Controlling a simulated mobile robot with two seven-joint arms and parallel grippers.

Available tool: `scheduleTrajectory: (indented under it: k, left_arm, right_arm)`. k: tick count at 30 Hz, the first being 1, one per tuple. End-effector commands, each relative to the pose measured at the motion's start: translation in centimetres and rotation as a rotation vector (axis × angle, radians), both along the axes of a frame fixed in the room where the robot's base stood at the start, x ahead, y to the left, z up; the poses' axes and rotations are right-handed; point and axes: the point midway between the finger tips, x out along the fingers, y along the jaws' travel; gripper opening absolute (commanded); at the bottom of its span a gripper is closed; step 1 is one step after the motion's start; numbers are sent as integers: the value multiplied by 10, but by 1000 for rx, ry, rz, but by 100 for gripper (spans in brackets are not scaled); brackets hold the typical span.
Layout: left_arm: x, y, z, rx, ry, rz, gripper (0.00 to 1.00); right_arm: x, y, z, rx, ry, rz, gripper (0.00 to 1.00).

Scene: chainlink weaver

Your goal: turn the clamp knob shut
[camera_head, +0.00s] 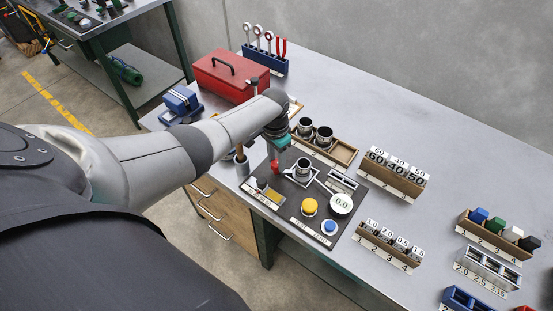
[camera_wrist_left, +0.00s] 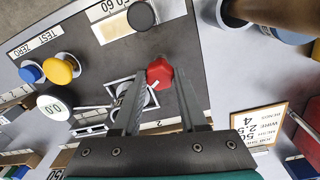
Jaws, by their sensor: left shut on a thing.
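The red lobed clamp knob (camera_head: 275,168) is at the left side of the clamp fixture on the dark test panel (camera_head: 325,240). In the left wrist view the knob (camera_wrist_left: 160,73) sits between the fingertips of my left gripper (camera_wrist_left: 161,80), which is shut on it. In the head view my left gripper (camera_head: 276,158) points down at the knob, and my wrist partly hides it. A metal cylinder (camera_head: 303,168) stands in the fixture beside the knob. In the wrist view the fixture (camera_wrist_left: 143,92) is partly hidden by a finger. My right gripper is not in view.
The panel holds a yellow button (camera_head: 309,207), a blue button (camera_head: 329,227) and a round display reading 0.0 (camera_head: 341,204). A wooden tray with metal cylinders (camera_head: 343,154) stands behind. A red toolbox (camera_head: 229,77) is at the back left. Bare bench (camera_head: 450,140) lies to the right.

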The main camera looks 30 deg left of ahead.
Motion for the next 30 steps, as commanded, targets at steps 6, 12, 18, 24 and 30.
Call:
scheduleTrajectory:
  k: [6, 12, 18, 24, 30]
  left_arm:
    - [1, 0, 1, 0, -1, -7, 0]
    - [1, 0, 1, 1, -2, -7, 46]
    - [1, 0, 0, 1, -1, -6, 69]
    - [0, 0, 0, 1, -1, -5, 72]
    - [1, 0, 7, 0, -3, -5, 72]
  right_arm:
    - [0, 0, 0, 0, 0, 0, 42]
    - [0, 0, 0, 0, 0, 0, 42]
    - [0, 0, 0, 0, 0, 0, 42]
    - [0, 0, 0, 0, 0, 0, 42]
    - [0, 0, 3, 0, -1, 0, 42]
